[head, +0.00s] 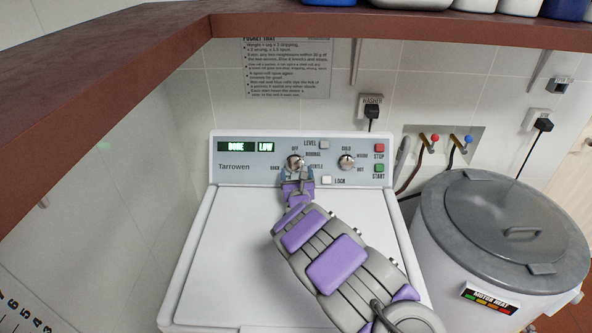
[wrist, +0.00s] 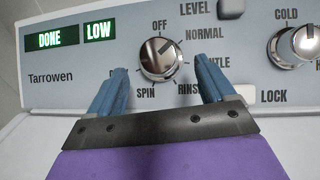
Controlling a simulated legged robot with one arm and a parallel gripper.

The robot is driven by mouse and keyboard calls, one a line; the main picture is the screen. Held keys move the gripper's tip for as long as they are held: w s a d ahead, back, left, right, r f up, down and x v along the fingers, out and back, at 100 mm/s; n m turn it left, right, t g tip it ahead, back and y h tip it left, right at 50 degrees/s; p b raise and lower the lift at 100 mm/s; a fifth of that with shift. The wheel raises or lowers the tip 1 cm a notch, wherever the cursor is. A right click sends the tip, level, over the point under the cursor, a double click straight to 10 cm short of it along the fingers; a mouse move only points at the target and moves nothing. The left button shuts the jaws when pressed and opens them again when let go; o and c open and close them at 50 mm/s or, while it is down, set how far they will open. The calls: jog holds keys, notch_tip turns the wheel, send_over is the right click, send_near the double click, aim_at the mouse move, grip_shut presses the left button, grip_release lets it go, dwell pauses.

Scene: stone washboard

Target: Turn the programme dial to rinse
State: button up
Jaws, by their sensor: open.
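The programme dial (wrist: 161,59) is a round silver knob on the washer's grey panel, left of the middle. Its dark mark slants up and right, between OFF and NORMAL. The RINSE label (wrist: 188,88) is at its lower right, partly hidden by my right finger; GENTLE is also partly covered. SPIN is at the lower left. My gripper (wrist: 164,66) is open, with one blue finger on each side of the dial. Gaps show between fingers and knob. In the head view my gripper (head: 297,174) is in front of the dial (head: 295,162) and covers the labels below it.
A second dial (head: 346,162), marked COLD to HOT, is to the right, with the LOCK button (head: 327,180) between. Red STOP (head: 379,148) and green START (head: 379,168) buttons are farther right. The display (head: 250,147) reads DONE, LOW. A brown shelf (head: 330,24) overhangs above.

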aim_at(294, 166)
jog(key=w, duration=0.1)
jog(key=w+a, duration=0.1)
jog(key=w, duration=0.1)
jog(key=shift+w+b, duration=0.25)
jog(key=shift+b, duration=0.15)
jog(key=shift+w+d, duration=0.2)
jog(key=shift+w, duration=0.1)
jog(key=shift+a, duration=0.1)
jog(key=c, duration=1.1)
jog(key=shift+o, duration=0.2)
